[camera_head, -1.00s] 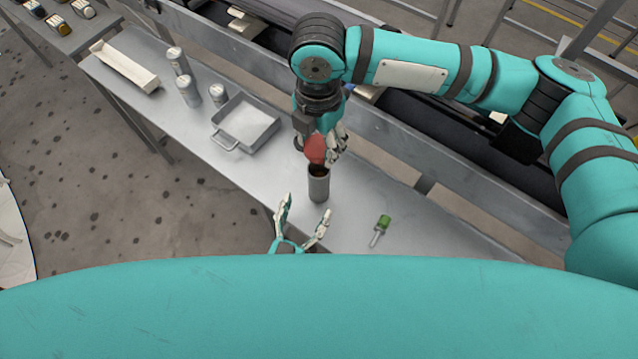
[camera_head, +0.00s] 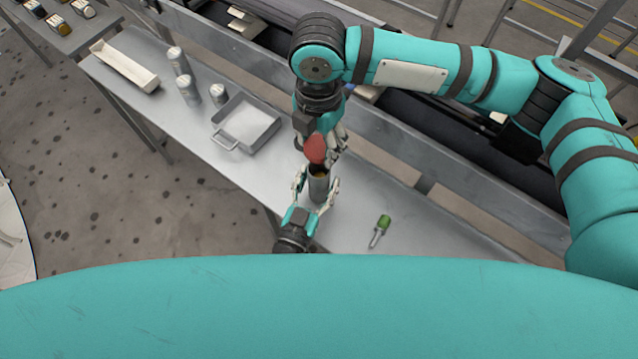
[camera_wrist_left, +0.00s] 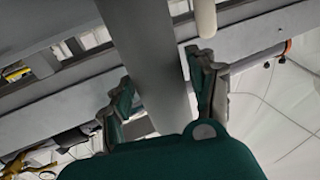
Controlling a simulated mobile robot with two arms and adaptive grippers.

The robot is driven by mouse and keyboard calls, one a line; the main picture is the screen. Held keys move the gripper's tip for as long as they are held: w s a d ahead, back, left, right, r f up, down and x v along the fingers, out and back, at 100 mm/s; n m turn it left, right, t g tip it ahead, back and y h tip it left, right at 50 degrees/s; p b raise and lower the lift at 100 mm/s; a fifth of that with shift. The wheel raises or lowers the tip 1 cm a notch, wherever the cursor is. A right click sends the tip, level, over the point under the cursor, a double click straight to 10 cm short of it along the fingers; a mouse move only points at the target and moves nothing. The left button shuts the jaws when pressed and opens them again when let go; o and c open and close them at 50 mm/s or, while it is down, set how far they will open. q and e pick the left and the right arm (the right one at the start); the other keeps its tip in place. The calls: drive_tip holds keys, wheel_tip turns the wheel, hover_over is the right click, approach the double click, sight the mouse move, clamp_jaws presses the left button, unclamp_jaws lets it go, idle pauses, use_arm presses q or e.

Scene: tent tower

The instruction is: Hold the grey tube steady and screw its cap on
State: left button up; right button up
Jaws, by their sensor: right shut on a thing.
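My left gripper (camera_head: 317,180) is open, with one finger on each side of the tube; firm contact cannot be told. In the left wrist view the tube (camera_wrist_left: 145,50) passes between the two fingers (camera_wrist_left: 163,88), close to both. My right gripper (camera_head: 322,142) is shut on a red rounded piece, seemingly the cap (camera_head: 315,150), held just above the tube's mouth. Whether the cap touches the rim cannot be told.
A green-handled tool (camera_head: 382,225) lies right of the tube. A grey tray with a handle (camera_head: 231,146), several silver cans (camera_head: 188,90) and a long white box (camera_head: 125,66) stand on the table's left. A rail and dark conveyor (camera_head: 400,130) run behind the table.

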use_arm(q)
clamp_jaws()
use_arm(e)
drive_tip(key=shift+f, duration=2.5)
drive_tip(key=shift+f, duration=0.1)
drive_tip(key=shift+f, duration=0.8)
drive_tip(key=shift+f, duration=0.55)
